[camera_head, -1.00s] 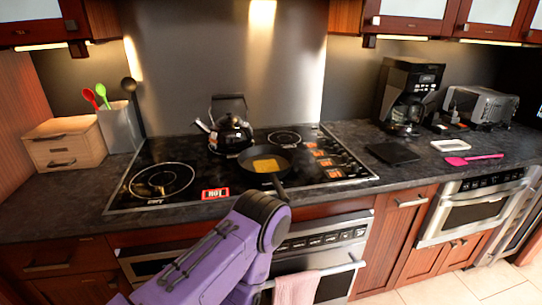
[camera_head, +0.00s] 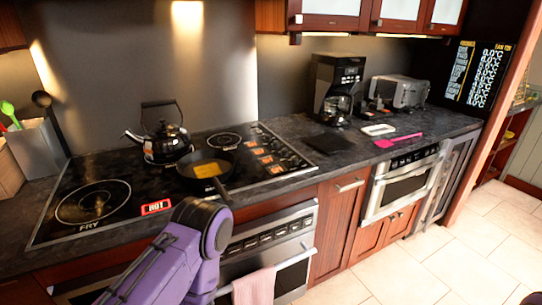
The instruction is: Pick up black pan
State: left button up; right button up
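The black pan (camera_head: 188,166) sits on the black glass cooktop, in front and to the right of the kettle. A flat yellow piece (camera_head: 208,170) lies in it. Its handle (camera_head: 222,193) points toward the front edge, and the handle's near end is close to or behind my purple arm in the picture. That arm rises from the bottom of the view, left of centre. No fingertips of either gripper show, and nothing is seen holding the pan.
A dark kettle (camera_head: 166,143) stands behind the pan. A coffee maker (camera_head: 336,88), a toaster (camera_head: 398,92) and a pink spatula (camera_head: 397,140) are on the right counter. A towel (camera_head: 254,288) hangs on the oven handle. A utensil holder (camera_head: 37,148) stands at left.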

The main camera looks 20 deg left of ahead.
aim_at(206, 167)
jog(key=z, duration=0.2)
jog(key=k, duration=0.4)
jog(key=u, duration=1.05)
